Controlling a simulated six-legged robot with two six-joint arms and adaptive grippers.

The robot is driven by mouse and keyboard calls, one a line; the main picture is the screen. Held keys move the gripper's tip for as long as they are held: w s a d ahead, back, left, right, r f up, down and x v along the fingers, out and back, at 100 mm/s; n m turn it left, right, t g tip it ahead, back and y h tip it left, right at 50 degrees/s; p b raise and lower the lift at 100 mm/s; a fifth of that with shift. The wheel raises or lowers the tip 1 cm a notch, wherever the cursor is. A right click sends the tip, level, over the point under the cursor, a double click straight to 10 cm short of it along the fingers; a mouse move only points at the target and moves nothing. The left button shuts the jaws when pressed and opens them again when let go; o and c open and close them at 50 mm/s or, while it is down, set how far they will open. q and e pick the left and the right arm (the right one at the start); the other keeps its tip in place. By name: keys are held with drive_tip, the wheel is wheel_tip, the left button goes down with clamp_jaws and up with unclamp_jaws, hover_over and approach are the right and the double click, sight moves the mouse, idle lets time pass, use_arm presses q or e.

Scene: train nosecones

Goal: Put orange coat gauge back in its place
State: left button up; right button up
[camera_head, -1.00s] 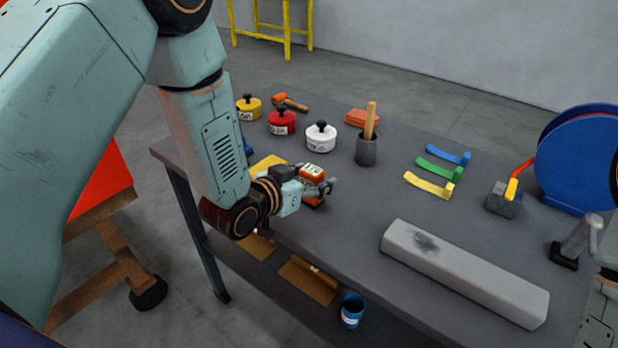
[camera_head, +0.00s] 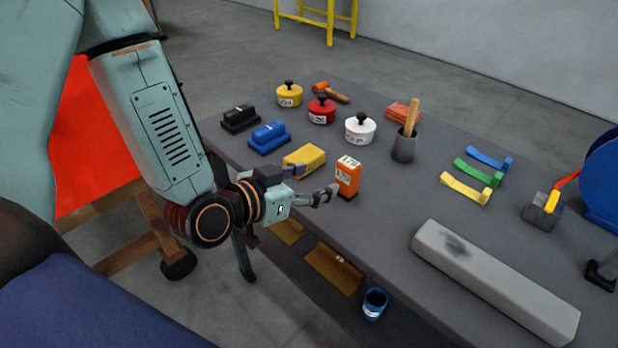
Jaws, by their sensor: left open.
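The orange coat gauge (camera_head: 347,178) is a small upright block with white labels. It stands on the grey table, near the table's left front edge. My left gripper (camera_head: 317,182) is open and empty just left of the gauge, its fingers pointing toward it. A gap shows between the fingertips and the gauge. My right gripper is not in view.
A yellow block (camera_head: 304,160), a blue block (camera_head: 269,137) and a black block (camera_head: 240,119) line the left edge. Lidded pots, including a white one (camera_head: 360,128), and a dark cup (camera_head: 404,146) stand behind. A long grey bar (camera_head: 495,282) lies in front.

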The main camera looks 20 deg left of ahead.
use_arm(q)
drive_tip(key=s+f+n+g+y, duration=0.25)
drive_tip(key=s+f+g, duration=0.45)
drive_tip(key=s+f, duration=0.75)
drive_tip(key=s+a+f+n+g+y, duration=0.2)
drive_tip(key=s+f+g, duration=0.4)
drive_tip(key=s+f, duration=0.3)
drive_tip(key=s, duration=0.4)
drive_tip(key=shift+s+a, duration=0.25)
drive_tip(key=shift+a, duration=0.1)
drive_tip(key=shift+f, duration=0.1)
